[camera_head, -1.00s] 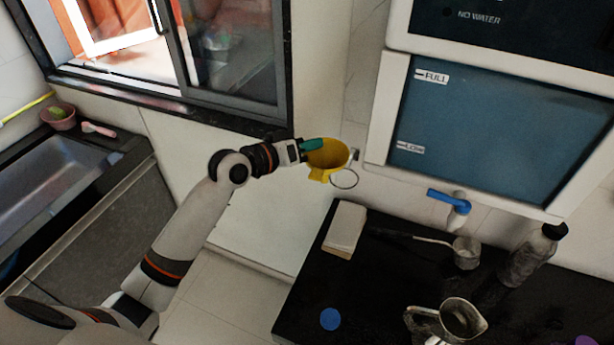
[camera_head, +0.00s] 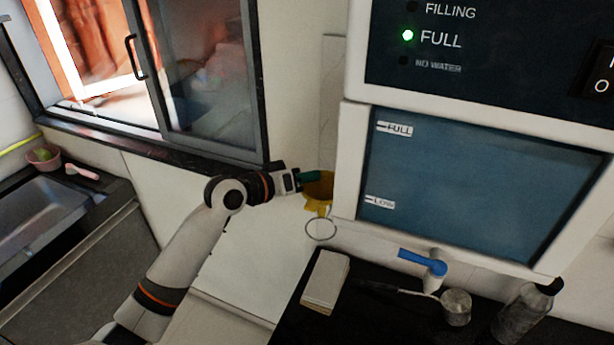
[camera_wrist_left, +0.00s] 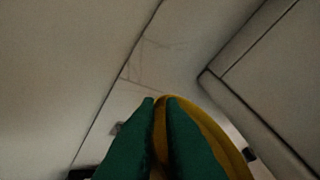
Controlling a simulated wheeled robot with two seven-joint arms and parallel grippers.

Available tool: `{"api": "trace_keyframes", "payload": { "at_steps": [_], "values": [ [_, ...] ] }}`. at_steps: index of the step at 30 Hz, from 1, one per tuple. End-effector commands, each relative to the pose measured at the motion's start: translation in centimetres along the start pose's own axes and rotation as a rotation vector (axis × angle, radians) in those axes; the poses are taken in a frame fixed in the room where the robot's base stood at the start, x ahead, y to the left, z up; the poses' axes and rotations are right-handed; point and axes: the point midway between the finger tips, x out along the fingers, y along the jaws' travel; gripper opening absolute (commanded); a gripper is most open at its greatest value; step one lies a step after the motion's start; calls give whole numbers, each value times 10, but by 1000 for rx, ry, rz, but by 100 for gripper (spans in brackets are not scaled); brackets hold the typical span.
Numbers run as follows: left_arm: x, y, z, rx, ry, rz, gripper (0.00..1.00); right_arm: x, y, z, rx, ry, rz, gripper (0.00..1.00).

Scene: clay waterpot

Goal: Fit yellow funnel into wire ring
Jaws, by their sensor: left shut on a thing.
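The yellow funnel (camera_head: 319,190) is held near the wall in the head view, with its spout side pointing down. My left gripper (camera_head: 311,177) has green fingers and is shut on the funnel's rim. The left wrist view shows the green fingertips (camera_wrist_left: 163,102) close together with the yellow rim (camera_wrist_left: 205,122) between and beside them. The thin wire ring (camera_head: 321,229) sticks out from the wall below the funnel. The funnel's lower end looks just above the ring, with a small gap in the picture. My right gripper is not in view.
The water dispenser (camera_head: 345,165) stands close on the right, with a blue tap (camera_head: 423,262). Below are a dark counter (camera_head: 365,320), a pale block (camera_head: 325,281), a metal ladle (camera_head: 455,306) and a bottle (camera_head: 524,312). A window (camera_head: 205,70) is behind the arm.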

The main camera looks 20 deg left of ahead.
Motion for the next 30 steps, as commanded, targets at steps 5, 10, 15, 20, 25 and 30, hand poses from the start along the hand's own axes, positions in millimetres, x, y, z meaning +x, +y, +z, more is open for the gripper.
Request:
{"api": "trace_keyframes", "payload": {
  "at_steps": [5,10,15,20,25,30],
  "values": [
    [4,10,-13,-1,0,0,0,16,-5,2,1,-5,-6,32],
    [7,16,-22,-1,0,0,0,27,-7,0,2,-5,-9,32],
    [9,23,-31,-1,0,1,0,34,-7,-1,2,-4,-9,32],
    [12,29,-40,-1,0,0,0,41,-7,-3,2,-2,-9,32],
    [15,36,-49,-1,1,1,0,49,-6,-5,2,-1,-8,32],
    [18,43,-58,0,-1,1,0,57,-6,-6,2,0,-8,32]
  ]
}}
